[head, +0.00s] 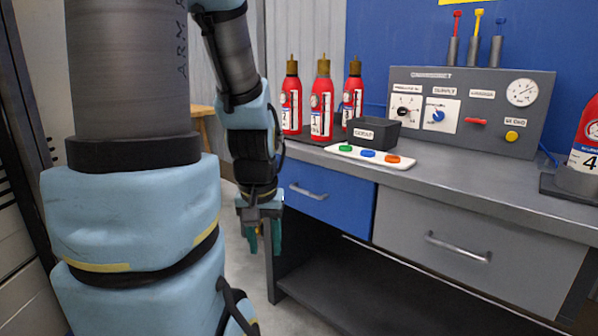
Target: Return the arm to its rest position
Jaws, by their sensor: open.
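My arm hangs down at the left of the head view, its large pale blue and grey links close to the camera. My gripper (263,238) points down, with its teal fingers below a grey palm. It is off the workbench (470,194), beside the bench's left front corner and left of the blue drawer (318,196). The fingers look apart and nothing shows between them.
Several red extinguishers (321,105) stand on the bench, with one at the right edge (585,140). A dark bin (374,132), a white tray (388,161) with coloured pieces and a control panel (470,110) sit there too. Both drawers, including the grey one (465,262), are shut.

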